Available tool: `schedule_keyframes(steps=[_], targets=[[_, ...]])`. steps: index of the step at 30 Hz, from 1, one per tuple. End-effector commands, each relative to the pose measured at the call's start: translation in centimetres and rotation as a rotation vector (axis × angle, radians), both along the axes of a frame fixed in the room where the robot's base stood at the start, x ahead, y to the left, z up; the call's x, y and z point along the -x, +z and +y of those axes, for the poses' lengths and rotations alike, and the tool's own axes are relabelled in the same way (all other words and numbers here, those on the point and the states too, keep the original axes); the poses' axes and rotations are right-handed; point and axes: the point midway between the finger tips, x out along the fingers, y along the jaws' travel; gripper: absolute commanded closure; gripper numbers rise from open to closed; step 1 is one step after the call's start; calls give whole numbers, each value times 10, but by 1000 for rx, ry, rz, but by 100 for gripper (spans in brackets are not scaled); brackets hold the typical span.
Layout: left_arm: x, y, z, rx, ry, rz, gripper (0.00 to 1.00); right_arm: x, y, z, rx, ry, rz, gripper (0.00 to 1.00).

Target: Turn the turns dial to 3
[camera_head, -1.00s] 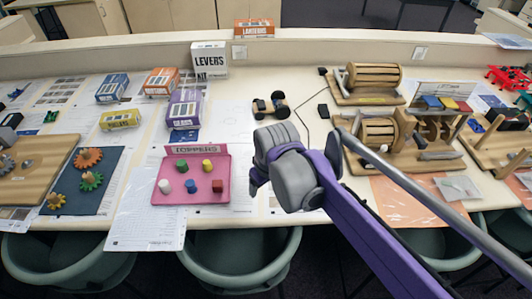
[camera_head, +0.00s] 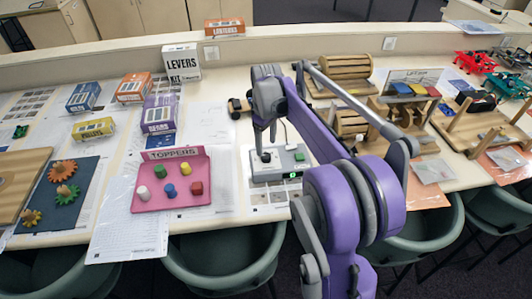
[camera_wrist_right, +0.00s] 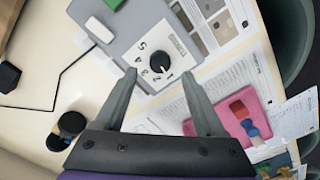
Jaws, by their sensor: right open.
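The dial is a black knob (camera_wrist_right: 153,78) on the white numbered plate of a grey control box (camera_wrist_right: 128,30). In the head view the knob (camera_head: 265,157) is on the left part of the box (camera_head: 262,176), which also has a green button and a lit green display. The numbers 1 to 5 run around the knob; I cannot tell for sure which one it points at. My right gripper (camera_head: 265,140) is open and points down above the knob. In the right wrist view its fingers (camera_wrist_right: 157,80) stand either side of the knob, apparently apart from it. My left gripper is not in view.
A pink TOPPERS tray (camera_head: 150,204) with coloured pegs stands left of the box. Wooden drum models (camera_head: 350,122) stand to the right. Kit boxes (camera_head: 158,115) are behind the tray. A small wheeled thing (camera_wrist_right: 70,125) and a black cable lie near the box.

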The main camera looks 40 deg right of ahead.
Motion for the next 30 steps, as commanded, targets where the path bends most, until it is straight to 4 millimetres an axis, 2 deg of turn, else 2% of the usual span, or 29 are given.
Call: schedule_keyframes(steps=[3,9,20,30], targets=[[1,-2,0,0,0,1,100,0,-22,0,0,0,0,28],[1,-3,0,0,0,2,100,0,-44,0,0,0,-1,28],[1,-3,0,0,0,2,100,0,-48,0,1,-1,-1,28],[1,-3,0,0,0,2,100,0,-48,0,1,-1,-1,90]])
